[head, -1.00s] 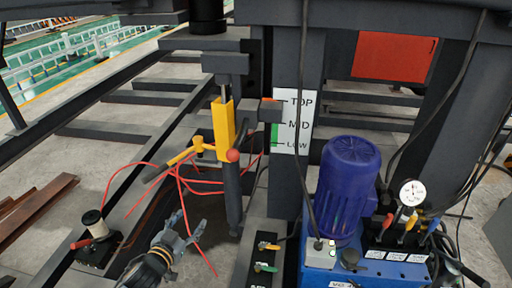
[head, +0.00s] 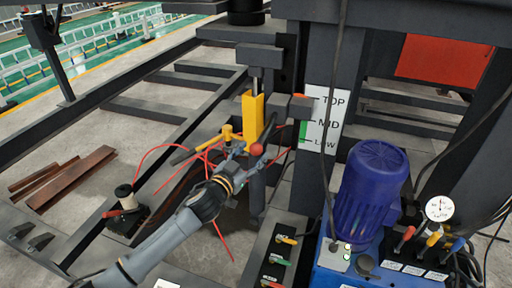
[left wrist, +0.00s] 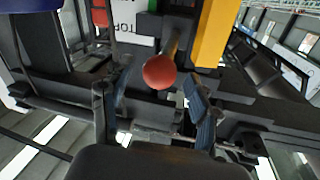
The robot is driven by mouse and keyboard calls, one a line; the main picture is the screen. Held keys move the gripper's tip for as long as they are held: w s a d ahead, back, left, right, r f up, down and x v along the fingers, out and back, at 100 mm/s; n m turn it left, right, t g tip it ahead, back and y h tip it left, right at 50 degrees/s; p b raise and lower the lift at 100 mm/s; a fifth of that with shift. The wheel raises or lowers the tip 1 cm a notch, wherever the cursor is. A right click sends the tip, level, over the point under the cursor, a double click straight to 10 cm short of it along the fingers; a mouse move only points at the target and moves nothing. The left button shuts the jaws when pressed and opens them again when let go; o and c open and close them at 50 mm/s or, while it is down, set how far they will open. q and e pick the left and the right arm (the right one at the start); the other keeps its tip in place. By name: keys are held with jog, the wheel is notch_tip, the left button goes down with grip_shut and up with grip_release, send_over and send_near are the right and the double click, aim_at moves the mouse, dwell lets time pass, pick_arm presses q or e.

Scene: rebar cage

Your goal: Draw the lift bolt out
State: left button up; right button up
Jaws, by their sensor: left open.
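The lift bolt shows as a red ball knob (head: 257,149) on a short rod at the yellow upright block (head: 253,118) of the lift column. In the left wrist view the red knob (left wrist: 160,72) is near the middle, with its rod running back beside the yellow block (left wrist: 214,34). My left gripper (head: 242,150) is open and close to the knob in the head view. In the left wrist view its two fingers (left wrist: 155,105) stand on either side below the knob, with no contact visible. My right gripper is in neither view.
A yellow handle (head: 228,133) and loose red cables (head: 165,150) lie left of the column. The TOP/MID/LOW scale (head: 325,118) stands behind to the right. A blue motor (head: 372,190) and a valve panel (head: 281,240) stand at right front.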

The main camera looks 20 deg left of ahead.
pick_arm(q)
jog(key=shift+x, duration=1.35)
jog(key=shift+c, duration=0.5)
